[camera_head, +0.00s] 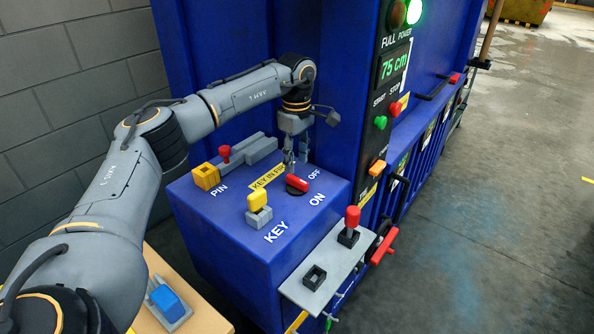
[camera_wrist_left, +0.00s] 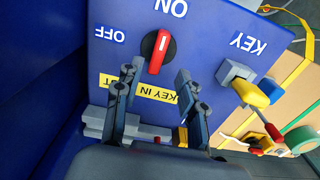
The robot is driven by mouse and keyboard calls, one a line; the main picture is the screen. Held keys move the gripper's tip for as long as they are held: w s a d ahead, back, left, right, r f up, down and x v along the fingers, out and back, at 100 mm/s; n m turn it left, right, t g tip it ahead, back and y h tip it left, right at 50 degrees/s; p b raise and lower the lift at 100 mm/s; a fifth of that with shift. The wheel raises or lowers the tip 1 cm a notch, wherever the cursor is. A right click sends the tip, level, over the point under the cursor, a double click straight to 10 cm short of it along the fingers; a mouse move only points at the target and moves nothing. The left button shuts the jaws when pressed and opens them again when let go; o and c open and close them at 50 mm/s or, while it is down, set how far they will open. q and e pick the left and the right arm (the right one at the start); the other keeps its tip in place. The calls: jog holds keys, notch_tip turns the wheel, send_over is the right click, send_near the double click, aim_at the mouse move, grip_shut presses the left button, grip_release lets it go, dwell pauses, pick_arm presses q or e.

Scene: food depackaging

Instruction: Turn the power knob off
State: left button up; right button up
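The power knob (camera_head: 297,183) is a red handle on a dark round base, on top of the blue box between the OFF and ON labels. In the left wrist view the knob (camera_wrist_left: 160,50) has its white mark toward the ON label. My left gripper (camera_head: 289,158) is pointed down just behind the knob in the head view. In the left wrist view its two fingers (camera_wrist_left: 156,74) are apart and empty, near the knob's lower end. I cannot tell whether they touch it. My right gripper is not in view.
A yellow key (camera_head: 257,201) stands in front of the knob. A red-topped pin (camera_head: 225,153) is at the left. A panel on the right has a green start button (camera_head: 380,122) and a red stop button (camera_head: 396,109). A red-knobbed lever (camera_head: 351,222) stands on a side plate.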

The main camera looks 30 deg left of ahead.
aim_at(297, 179)
pick_arm(q)
notch_tip(297, 179, down, 4)
jog(key=shift+w+f+p, duration=0.15)
jog(key=shift+f+p, duration=0.1)
jog(key=shift+p, duration=0.3)
jog(key=shift+f, duration=0.65)
jog(key=shift+c, duration=0.9)
grip_shut()
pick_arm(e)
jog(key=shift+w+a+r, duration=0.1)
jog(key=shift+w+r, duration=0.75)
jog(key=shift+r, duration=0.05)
